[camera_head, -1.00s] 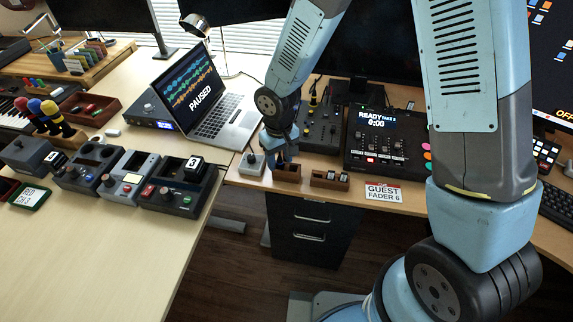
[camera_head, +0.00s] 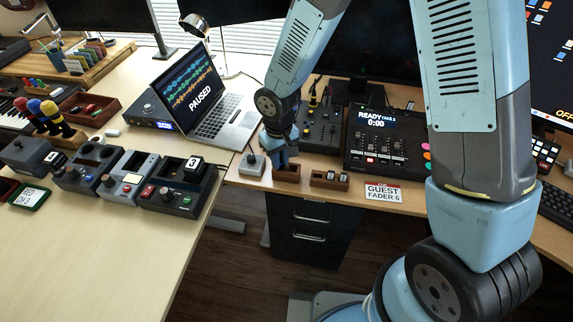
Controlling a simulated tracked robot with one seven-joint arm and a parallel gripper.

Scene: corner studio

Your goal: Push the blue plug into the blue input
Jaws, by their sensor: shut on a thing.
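My gripper (camera_head: 279,158) points down at the front of the back desk, just above and left of a small open wooden box (camera_head: 288,178). Its fingers are close together on something small, which I take to be the blue plug; the plug itself is hidden or too small to make out against the blue-grey fingers. I cannot pick out a blue input. A small grey box with a knob (camera_head: 252,164) stands just left of my gripper, and a dark mixer (camera_head: 320,132) stands behind it to the right.
A second small wooden box (camera_head: 329,181) with small items, a console with a "READY" screen (camera_head: 378,145) and a "GUEST FADER 6" card (camera_head: 382,193) are to the right. An open laptop (camera_head: 222,120) stands left. The left desk's front (camera_head: 95,255) is clear.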

